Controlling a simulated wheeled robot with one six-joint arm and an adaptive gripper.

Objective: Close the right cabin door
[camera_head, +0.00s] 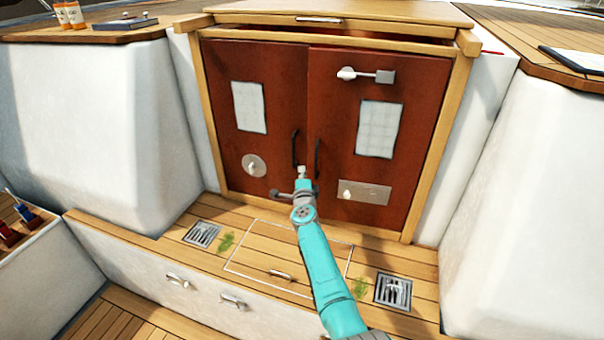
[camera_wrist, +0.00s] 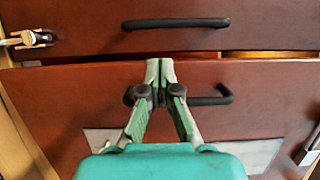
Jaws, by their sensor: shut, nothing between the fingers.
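The right cabin door (camera_head: 345,110) is a red-brown panel with a black handle, a pale paper-like panel and metal fittings. In the wrist view the right door (camera_wrist: 210,80) is the lower panel, and its edge shows a narrow gap from the left door, so it looks slightly ajar. The left door (camera_head: 230,60) is the upper panel (camera_wrist: 80,25) there. My gripper (camera_head: 302,170) is shut and empty. Its fingertips (camera_wrist: 160,65) lie over the right door's inner edge and hide the middle of its handle (camera_wrist: 220,97). I cannot tell whether they touch.
A light wood frame (camera_head: 437,150) surrounds the doors. A wooden step (camera_head: 330,235) with a handled hatch and metal grates (camera_head: 392,292) lies below. White seat walls (camera_head: 110,140) flank both sides. A metal latch (camera_head: 283,194) sits low on the left door.

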